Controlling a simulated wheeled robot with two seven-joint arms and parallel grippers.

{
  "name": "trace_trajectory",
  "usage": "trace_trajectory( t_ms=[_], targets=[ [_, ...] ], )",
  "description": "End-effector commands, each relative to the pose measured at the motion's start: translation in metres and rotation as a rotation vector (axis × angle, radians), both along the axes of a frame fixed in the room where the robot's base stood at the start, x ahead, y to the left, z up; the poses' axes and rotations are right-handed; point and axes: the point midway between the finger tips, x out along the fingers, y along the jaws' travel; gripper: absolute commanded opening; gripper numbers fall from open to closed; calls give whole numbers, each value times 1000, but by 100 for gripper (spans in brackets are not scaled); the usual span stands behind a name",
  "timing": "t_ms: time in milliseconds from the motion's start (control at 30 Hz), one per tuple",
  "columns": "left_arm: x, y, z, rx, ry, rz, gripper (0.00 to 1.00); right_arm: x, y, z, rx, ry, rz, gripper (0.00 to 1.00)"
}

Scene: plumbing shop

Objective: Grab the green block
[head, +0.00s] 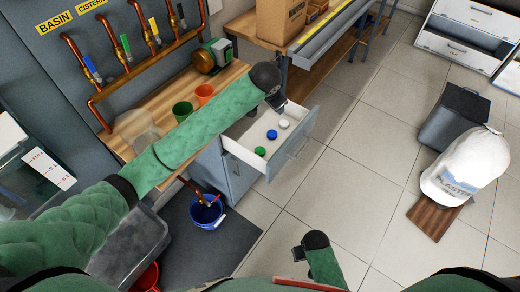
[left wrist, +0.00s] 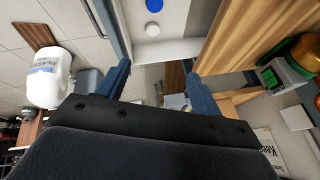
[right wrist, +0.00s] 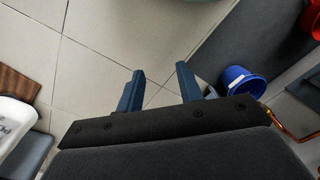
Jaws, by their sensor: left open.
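A small round green piece (head: 260,151) lies in the open white drawer (head: 244,154) under the wooden counter, the only green thing in it. A blue piece (head: 272,134) and a white piece (head: 284,124) lie beside it. In the left wrist view a blue piece (left wrist: 154,5) and a white piece (left wrist: 152,29) show; the green one is not visible there. My left gripper (head: 278,103) is above the drawer's far end, open and empty (left wrist: 158,70). My right gripper (head: 299,250) hangs low over the floor, open and empty (right wrist: 160,69).
A green cup (head: 183,111) and an orange cup (head: 204,93) stand on the counter (head: 232,73). Copper pipes (head: 130,75) run behind it. A blue bucket (head: 207,213) stands on a dark mat below.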

Motion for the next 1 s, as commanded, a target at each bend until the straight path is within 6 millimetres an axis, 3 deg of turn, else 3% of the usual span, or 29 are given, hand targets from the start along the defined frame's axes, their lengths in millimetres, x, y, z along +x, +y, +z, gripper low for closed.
trace_trajectory(
  t_ms=[100,200,300,400,667,1000],
  targets=[
    [12,10,-46,69,116,27,66,-19,-9,-50,-13,20,-3,36],
    [9,22,-95,104,233,73,66,-36,-15,-90,-19,18,-6,36],
    [0,33,-138,117,348,139,66,-50,-20,-124,-20,-4,-9,36],
    [-7,39,-162,108,428,205,66,-55,-22,-143,-14,-42,-12,36],
    [-15,39,-175,69,499,317,66,-45,-21,-153,3,-136,-16,36],
    [-15,40,-200,65,496,327,66,-49,-26,-169,-2,-151,-13,36]
  ],
)
